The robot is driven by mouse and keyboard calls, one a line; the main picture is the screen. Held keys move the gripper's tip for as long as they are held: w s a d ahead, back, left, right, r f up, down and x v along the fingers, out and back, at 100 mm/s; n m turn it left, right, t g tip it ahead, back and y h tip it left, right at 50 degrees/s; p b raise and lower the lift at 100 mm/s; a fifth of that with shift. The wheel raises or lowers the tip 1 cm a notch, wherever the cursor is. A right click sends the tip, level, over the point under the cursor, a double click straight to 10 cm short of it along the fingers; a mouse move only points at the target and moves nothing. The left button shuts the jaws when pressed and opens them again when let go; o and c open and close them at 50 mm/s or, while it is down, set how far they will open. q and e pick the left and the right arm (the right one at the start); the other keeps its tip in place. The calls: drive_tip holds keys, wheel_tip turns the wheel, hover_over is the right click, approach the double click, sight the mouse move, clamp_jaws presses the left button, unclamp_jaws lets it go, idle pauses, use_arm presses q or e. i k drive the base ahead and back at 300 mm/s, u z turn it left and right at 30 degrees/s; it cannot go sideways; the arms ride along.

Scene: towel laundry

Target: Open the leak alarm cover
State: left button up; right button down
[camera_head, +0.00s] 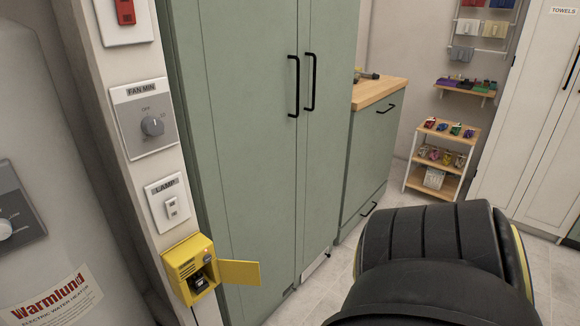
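The leak alarm, a yellow box (181,270), is mounted low on the narrow white wall strip, below the lamp switch. Its yellow cover (241,273) stands swung open to the right, in front of the green cabinet. Inside the box a dark recess with a small dark part shows. I see no label on it in this view. Neither of my grippers is in view. A black ribbed part of my own arm fills the lower right, and I cannot tell which arm it belongs to.
Above the alarm are the lamp switch (168,204), a fan timer dial (148,122) and a red switch (125,11). A water heater (50,240) stands at left. The tall green cabinet (245,110) is close on the right. A small shelf cart (440,155) stands farther back.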

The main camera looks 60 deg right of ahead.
sight(234, 272)
drive_tip(key=u, duration=0.05)
drive_tip(key=i, duration=0.45)
drive_tip(key=z, duration=1.75)
